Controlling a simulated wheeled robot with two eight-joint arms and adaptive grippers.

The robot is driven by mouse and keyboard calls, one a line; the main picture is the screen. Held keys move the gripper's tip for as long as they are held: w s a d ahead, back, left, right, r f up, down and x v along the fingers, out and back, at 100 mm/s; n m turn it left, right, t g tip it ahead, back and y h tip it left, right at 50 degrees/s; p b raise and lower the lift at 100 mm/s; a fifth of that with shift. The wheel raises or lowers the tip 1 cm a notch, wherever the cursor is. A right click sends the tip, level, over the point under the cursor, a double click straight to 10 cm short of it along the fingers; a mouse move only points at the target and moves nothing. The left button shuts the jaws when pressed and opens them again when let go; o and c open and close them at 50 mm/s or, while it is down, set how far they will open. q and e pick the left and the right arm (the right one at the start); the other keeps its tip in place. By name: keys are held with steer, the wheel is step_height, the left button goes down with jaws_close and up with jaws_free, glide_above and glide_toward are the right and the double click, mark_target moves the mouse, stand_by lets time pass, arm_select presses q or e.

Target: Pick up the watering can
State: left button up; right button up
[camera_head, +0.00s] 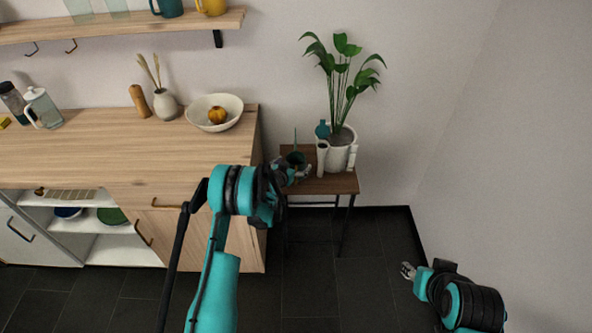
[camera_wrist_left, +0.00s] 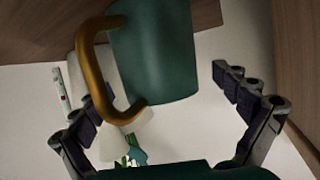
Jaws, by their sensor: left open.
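The watering can is a teal cylinder (camera_wrist_left: 155,55) with a curved golden-brown handle (camera_wrist_left: 88,62) in the left wrist view. In the head view it appears as a small dark green shape (camera_head: 296,157) on the small wooden side table (camera_head: 335,184), partly hidden by my left gripper (camera_head: 303,172). In the left wrist view my left gripper (camera_wrist_left: 168,98) is open, with fingers on either side of the can and handle. I cannot tell whether they touch. My right gripper (camera_head: 408,271) is away from the table, low at the right; its jaw state is unclear.
A potted plant (camera_head: 342,135) stands at the back of the side table, with a white bottle-like object (camera_head: 322,158) and a teal vase (camera_head: 322,130) close to the can. A wooden cabinet (camera_head: 110,150) stands left. Dark floor (camera_head: 370,290) is clear in front.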

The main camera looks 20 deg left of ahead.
arm_select(q)
steer(key=shift+x, duration=1)
steer(key=c, duration=1.7)
